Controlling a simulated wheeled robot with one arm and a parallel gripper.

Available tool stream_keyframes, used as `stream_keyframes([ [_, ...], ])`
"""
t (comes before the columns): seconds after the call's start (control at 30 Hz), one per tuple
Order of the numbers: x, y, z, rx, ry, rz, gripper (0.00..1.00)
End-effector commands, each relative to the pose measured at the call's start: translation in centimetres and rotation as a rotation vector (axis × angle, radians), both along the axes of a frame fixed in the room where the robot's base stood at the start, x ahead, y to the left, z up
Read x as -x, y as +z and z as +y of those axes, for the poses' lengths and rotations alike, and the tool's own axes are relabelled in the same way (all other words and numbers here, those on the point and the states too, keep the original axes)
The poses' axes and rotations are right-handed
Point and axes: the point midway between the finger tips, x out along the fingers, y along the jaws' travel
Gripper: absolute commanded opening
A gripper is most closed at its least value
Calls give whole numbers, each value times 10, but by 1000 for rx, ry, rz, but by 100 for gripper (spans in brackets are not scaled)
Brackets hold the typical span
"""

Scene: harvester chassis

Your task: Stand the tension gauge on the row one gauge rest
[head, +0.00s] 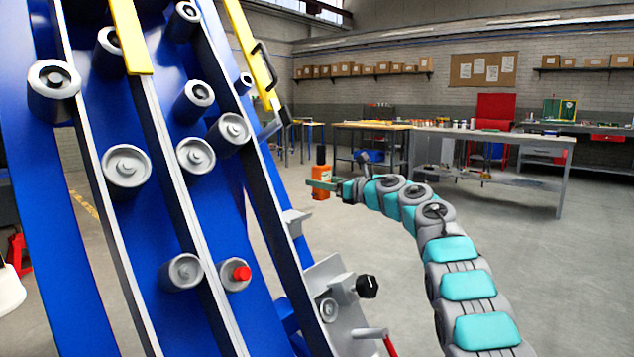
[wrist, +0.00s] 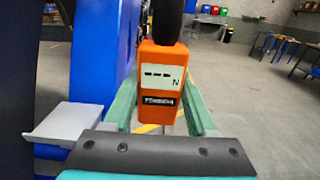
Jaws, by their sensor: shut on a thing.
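The orange tension gauge (head: 321,182) with a black top is upright in my gripper (head: 322,186), in the air to the right of the blue chassis. In the wrist view the gauge (wrist: 162,95) shows its display with dashes and an N, between the two green fingers of my gripper (wrist: 163,105). A grey ledge (wrist: 68,122) on the blue chassis is at the left in the wrist view, apart from the gauge. In the head view a small grey bracket (head: 294,221) juts from the chassis edge, below and left of the gauge. I cannot tell for certain which one is the row one gauge rest.
The blue chassis (head: 85,215) with several grey rollers fills the left. A grey plate with a black knob (head: 367,286) and a red-gripped lever (head: 389,346) stick out low on it. Workbenches (head: 490,137) stand at the back right. The floor between is clear.

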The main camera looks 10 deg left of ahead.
Motion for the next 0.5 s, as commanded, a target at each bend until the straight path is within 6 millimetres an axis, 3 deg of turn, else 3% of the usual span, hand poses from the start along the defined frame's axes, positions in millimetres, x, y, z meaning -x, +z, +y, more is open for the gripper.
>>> stream_keyframes([
  [0.27, 1, 2, -1, -3, 0, -2, 0],
  [0.5, 15, -3, 7, -3, -1, -2, 0],
])
